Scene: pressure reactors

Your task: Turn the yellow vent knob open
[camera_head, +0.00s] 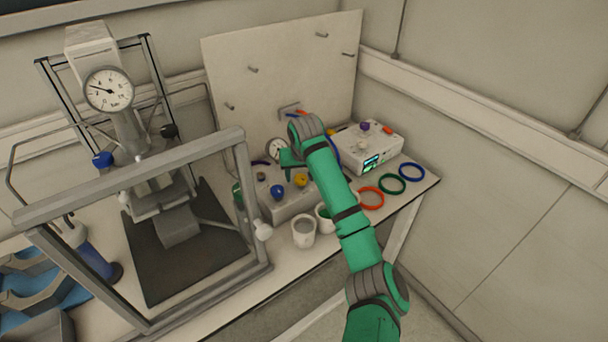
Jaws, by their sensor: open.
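The yellow vent knob (300,180) sits on top of a low grey valve box (292,208) on the bench. A blue knob (277,192) is on the same box, to its left. My green arm reaches in from the lower right. My gripper (287,172) is open and points down above the box, just left of and behind the yellow knob. I see no contact with the knob, but the gripper is small here and its exact gap to the knob is hard to tell.
A round gauge (275,148) stands behind the box. A white control unit (368,147) and coloured rings (371,198) lie to the right. White cups (304,232) stand in front. A framed reactor with a dial (108,89) fills the left side.

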